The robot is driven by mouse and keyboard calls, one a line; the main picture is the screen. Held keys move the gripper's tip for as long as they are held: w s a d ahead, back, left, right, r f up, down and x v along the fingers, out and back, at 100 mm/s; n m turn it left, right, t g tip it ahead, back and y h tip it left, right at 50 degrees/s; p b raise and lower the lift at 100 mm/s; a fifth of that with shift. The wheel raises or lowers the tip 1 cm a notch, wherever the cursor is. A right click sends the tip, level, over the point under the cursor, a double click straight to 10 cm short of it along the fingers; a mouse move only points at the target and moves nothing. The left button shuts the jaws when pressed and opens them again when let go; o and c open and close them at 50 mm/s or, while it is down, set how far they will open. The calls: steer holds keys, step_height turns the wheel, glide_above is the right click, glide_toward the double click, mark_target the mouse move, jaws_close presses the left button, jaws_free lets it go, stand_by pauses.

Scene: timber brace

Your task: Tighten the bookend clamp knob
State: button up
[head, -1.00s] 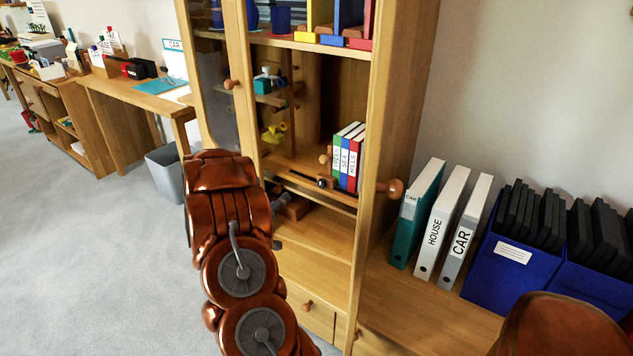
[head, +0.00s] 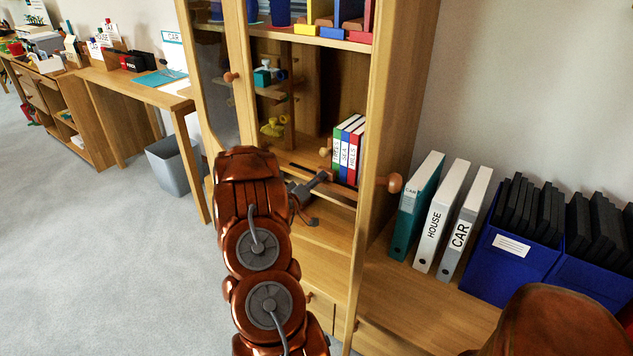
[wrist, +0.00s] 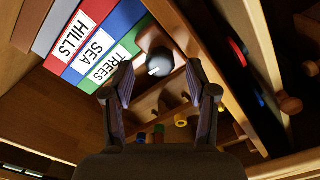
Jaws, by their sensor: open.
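The clamp knob (wrist: 159,64) is a round black knob with a white mark, seen in the wrist view beside the end of the row of books. My gripper (wrist: 160,82) is open, with one finger on each side below the knob in the picture. I cannot tell whether either finger touches it.
The open cabinet's right side panel (head: 392,110) and a round wooden knob (head: 394,182) stand close to the right of the books. Yellow (head: 273,127) and teal (head: 263,74) items sit on the left. Binders (head: 440,215) stand on the right ledge.

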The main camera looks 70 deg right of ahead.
steer(key=shift+d, duration=0.25)
jaws_close()
stand_by(0.4)
